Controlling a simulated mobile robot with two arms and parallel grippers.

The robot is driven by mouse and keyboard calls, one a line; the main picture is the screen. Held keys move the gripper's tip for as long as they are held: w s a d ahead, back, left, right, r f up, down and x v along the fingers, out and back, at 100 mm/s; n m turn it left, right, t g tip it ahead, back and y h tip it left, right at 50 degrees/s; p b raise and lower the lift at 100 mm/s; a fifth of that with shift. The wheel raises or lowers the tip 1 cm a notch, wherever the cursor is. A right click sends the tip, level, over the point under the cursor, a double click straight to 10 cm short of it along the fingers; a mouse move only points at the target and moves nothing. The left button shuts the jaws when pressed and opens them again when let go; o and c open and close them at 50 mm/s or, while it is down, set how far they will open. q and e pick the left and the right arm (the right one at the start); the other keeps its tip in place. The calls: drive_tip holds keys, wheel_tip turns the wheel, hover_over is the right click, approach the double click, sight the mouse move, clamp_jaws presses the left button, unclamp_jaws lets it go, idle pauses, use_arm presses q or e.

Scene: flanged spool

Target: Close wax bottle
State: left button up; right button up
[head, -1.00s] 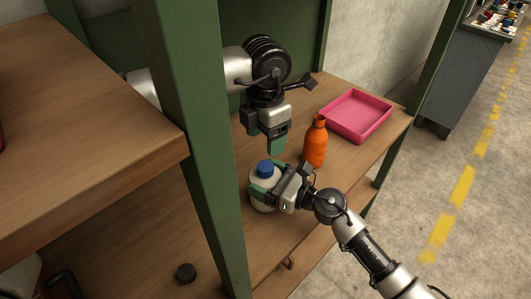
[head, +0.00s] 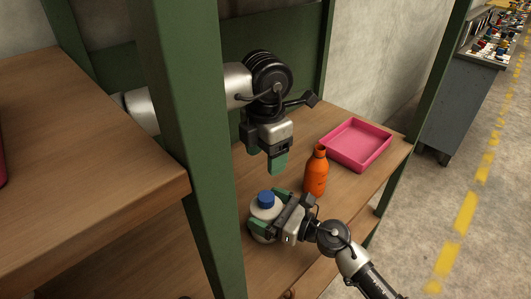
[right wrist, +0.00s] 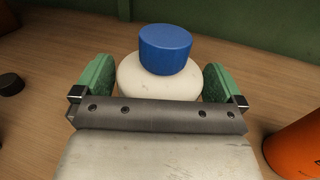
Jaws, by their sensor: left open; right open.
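A white bottle (head: 262,216) with a blue cap (head: 266,197) stands upright on the wooden shelf. In the right wrist view the blue cap (right wrist: 165,48) sits on top of the white bottle (right wrist: 158,82), with no gap visible. My right gripper (head: 269,211) is open around the bottle, one green finger on each side; a narrow space shows beside the fingers in the right wrist view (right wrist: 158,84). My left gripper (head: 266,153) is open and empty, pointing down above the cap and apart from it.
An orange bottle (head: 316,175) stands right of the white bottle, close to my right gripper. A pink tray (head: 350,159) lies behind it. A black round piece (right wrist: 11,84) lies on the shelf. A green post (head: 195,150) stands at the left.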

drive_tip(key=b+v, duration=0.1)
drive_tip(key=v, duration=0.8)
drive_tip(key=shift+d+f+b, duration=0.1)
drive_tip(key=shift+f+b, duration=0.05)
drive_tip(key=shift+b, duration=0.2)
drive_tip(key=shift+s+d, duration=0.4)
drive_tip(key=shift+d, duration=0.15)
